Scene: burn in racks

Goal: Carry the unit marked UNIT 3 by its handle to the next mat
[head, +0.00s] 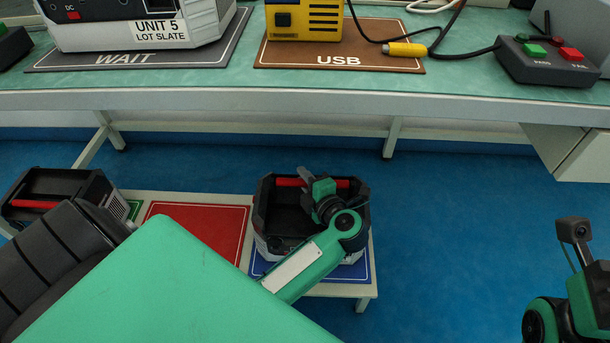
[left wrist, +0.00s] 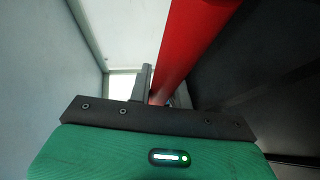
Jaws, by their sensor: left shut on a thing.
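A dark, open-topped unit with a pale lower body (head: 264,215) is over the blue mat (head: 330,273) at the right end of the low bench. Its number is not readable, because my left arm covers much of its front. My left gripper (head: 306,183) is shut on its red handle (head: 343,184). In the left wrist view the red handle (left wrist: 190,50) runs up from the jaws. Whether the unit rests on the mat or hangs just above it, I cannot tell. My right gripper (head: 590,295) is partly in view at the right edge, its fingers hidden.
A bare red mat (head: 205,228) lies left of the blue one. Another red-handled unit (head: 60,192) stands at the bench's left, by a green mat (head: 134,209).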

